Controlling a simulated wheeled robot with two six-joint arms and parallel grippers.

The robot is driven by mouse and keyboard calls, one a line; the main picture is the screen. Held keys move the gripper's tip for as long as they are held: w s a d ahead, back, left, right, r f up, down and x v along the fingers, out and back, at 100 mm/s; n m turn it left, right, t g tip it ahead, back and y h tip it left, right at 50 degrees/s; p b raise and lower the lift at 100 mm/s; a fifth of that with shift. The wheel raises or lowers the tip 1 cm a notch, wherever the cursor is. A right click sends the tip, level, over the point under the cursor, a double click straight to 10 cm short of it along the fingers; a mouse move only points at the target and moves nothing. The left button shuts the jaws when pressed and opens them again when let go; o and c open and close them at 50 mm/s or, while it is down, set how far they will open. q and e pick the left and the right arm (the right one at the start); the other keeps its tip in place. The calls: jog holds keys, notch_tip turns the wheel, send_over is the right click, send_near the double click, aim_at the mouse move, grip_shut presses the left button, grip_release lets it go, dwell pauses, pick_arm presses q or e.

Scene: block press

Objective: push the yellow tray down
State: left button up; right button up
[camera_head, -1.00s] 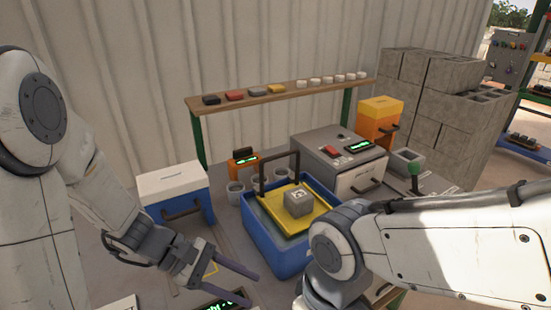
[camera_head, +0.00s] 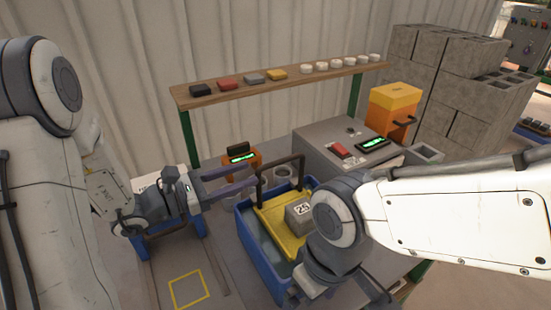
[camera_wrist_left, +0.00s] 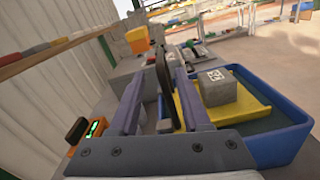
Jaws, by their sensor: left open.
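The yellow tray (camera_head: 272,214) sits in the blue tub (camera_head: 251,250), carrying a grey block (camera_head: 300,211) with a printed label. A black upright handle (camera_head: 279,163) rises at the tray's far-left side. My left gripper (camera_head: 254,176) is open, its fingers pointing right at the handle. In the left wrist view, the handle (camera_wrist_left: 163,72) shows between the open fingers (camera_wrist_left: 158,85); I cannot tell whether they touch it. The tray (camera_wrist_left: 246,101) and block (camera_wrist_left: 217,86) are to the right there. My right arm covers the tub's near-right part; its gripper is not visible.
An orange device with a green display (camera_head: 241,159) stands just behind my left gripper. A grey machine with a red button (camera_head: 341,151) is behind the tub. A wooden shelf (camera_head: 300,77) runs along the wall. A yellow square outline (camera_head: 188,289) marks bare table in front.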

aim_at(264, 167)
pick_arm(q)
jog(key=p+x, duration=0.1)
jog(key=x, duration=0.7)
jog(key=shift+w+d+p, duration=0.2)
jog(key=shift+p, duration=0.2)
grip_shut()
dwell(0.9)
